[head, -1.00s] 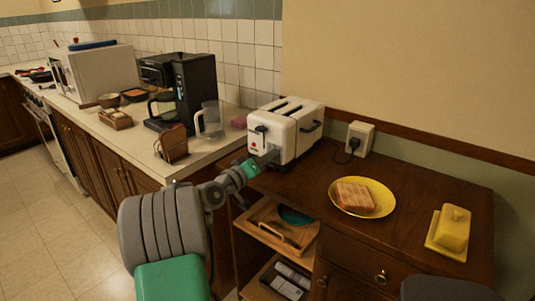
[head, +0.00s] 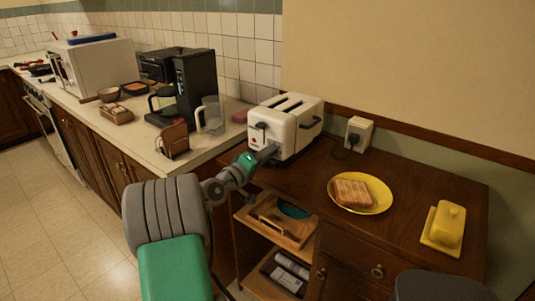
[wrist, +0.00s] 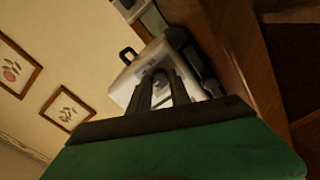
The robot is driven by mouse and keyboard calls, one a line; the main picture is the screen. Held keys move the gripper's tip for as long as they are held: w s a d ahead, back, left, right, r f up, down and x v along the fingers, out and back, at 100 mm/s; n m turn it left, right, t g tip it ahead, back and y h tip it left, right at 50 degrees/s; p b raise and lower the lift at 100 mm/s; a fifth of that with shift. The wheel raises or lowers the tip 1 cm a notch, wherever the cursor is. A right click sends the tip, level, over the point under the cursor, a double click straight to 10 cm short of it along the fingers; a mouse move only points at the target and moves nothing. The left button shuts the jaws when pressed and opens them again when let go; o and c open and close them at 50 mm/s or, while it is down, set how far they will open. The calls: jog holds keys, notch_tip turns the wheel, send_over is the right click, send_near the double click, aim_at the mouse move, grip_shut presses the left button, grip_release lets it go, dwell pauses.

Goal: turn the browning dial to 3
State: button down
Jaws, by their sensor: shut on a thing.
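The white toaster (head: 299,129) stands at the left end of the dark wooden cabinet top. It has two slots on top and a dark lever (head: 261,126) on its front end. My gripper (head: 267,152) is at the lower part of that front end. In the wrist view its two dark fingers (wrist: 161,80) reach the toaster's white face (wrist: 124,88) and are shut on the browning dial. The fingers hide the dial, so its setting and marks cannot be read.
A yellow plate with toast (head: 378,205) and a yellow butter dish (head: 447,226) stand to the right on the cabinet top (head: 330,165). A coffee maker (head: 197,85) and a glass jug (head: 211,117) stand on the left counter.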

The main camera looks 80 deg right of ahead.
jog(key=c, duration=1.2)
grip_release()
jog(key=v, duration=0.7)
jog(key=shift+w+a+b, duration=0.2)
jog(key=shift+a+b, duration=0.15)
jog(key=shift+a, duration=0.05)
